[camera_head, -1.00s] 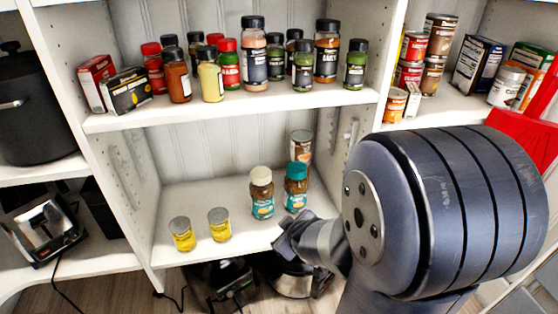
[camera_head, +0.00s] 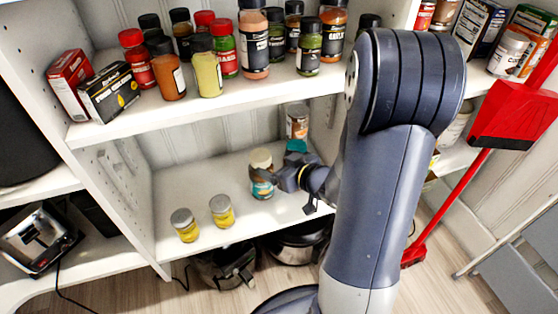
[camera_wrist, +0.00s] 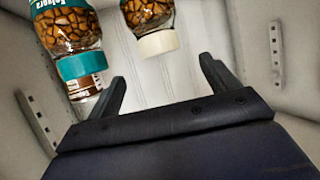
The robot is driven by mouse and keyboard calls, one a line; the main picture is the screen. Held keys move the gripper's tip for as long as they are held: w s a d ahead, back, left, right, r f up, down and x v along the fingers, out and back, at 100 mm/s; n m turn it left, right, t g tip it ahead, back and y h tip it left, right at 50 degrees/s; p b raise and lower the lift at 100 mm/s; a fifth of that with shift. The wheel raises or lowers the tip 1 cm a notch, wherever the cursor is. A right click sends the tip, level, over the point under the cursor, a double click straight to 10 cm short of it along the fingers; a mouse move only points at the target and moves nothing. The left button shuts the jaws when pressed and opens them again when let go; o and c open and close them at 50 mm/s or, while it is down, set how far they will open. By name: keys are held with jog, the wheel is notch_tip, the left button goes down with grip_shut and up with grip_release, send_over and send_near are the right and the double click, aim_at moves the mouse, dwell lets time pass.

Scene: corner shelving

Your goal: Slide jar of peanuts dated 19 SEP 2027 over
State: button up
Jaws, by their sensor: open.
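Two jars of nuts stand on the lower shelf. The cream-lidded jar (camera_head: 261,163) is on the left; in the wrist view, which looks inverted, this jar (camera_wrist: 158,43) lies across the gap between my fingertips. The teal-lidded jar (camera_head: 297,146) is mostly hidden behind my gripper; in the wrist view this jar (camera_wrist: 70,25) is left of the fingers. My gripper (camera_head: 272,178) is open at the cream-lidded jar's right side. Its two fingers (camera_wrist: 165,78) hold nothing; I cannot tell whether they touch a jar. No date is readable.
A brown-labelled can (camera_head: 297,122) stands behind the teal-lidded jar. Two yellow cans (camera_head: 185,226) (camera_head: 222,211) stand at the front left of the lower shelf. The upper shelf (camera_head: 215,112), full of spice jars, overhangs. The shelf's left back is free.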

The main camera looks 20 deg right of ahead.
aim_at(262, 157)
jog(key=b+x, duration=0.3)
jog(key=x, duration=0.8)
jog(key=shift+s, duration=0.1)
jog(key=c, duration=1.4)
jog(key=shift+c, duration=0.2)
jog(key=shift+s, duration=0.15)
